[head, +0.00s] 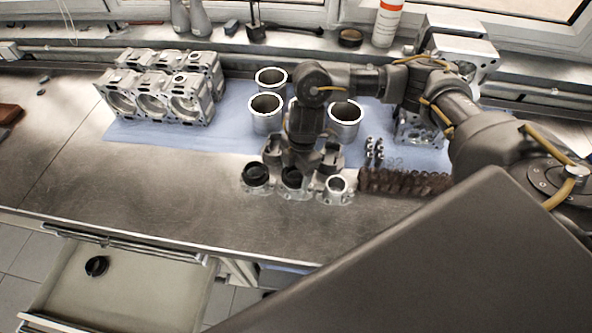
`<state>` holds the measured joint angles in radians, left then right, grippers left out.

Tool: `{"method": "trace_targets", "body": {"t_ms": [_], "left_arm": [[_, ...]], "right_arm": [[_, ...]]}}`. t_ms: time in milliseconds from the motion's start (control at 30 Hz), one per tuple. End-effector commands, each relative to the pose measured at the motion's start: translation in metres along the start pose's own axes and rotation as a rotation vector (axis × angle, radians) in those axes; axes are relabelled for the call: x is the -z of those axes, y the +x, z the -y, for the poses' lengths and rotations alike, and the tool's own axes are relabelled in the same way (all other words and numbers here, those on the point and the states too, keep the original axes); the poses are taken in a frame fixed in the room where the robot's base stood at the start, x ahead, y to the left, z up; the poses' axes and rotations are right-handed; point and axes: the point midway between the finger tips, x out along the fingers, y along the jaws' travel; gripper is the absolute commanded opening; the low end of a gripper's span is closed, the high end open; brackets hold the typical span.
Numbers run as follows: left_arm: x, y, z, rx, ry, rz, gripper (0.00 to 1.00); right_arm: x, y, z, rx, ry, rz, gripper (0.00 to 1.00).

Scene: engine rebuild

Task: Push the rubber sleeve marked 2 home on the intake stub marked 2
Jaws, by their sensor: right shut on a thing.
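An intake manifold piece with three round stubs stands near the front of the bench. The left stub (257,187) carries a black rubber sleeve (256,173). The middle stub (293,194) has a black rubber sleeve (292,177) at its top, directly under my right gripper (293,166). The right stub (336,185) is bare, with an open bright bore. My right gripper points down and is shut on the middle sleeve. Its fingers hide part of that sleeve, and I cannot tell how deep it sits. The number marks are too small to read. My left gripper is out of view.
Another black sleeve (97,266) lies in the open drawer (150,285). Cylinder liners (266,113) stand behind my right gripper, an engine block (160,90) to the left. The bench front left is clear.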

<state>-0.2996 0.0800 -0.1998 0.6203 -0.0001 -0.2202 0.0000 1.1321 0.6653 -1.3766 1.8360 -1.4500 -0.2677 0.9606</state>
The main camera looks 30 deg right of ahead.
Motion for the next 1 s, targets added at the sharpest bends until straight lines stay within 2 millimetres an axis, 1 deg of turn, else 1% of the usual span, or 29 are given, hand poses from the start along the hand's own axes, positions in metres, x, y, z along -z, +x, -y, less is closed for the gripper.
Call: {"method": "trace_targets", "body": {"t_ms": [267, 1000], "left_arm": [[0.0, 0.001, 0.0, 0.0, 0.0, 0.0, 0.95], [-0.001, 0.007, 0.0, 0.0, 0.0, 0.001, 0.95]], "right_arm": [[0.0, 0.001, 0.0, 0.0, 0.0, 0.0, 0.48], [-0.002, 0.013, 0.001, 0.001, 0.0, 0.0, 0.48]]}}
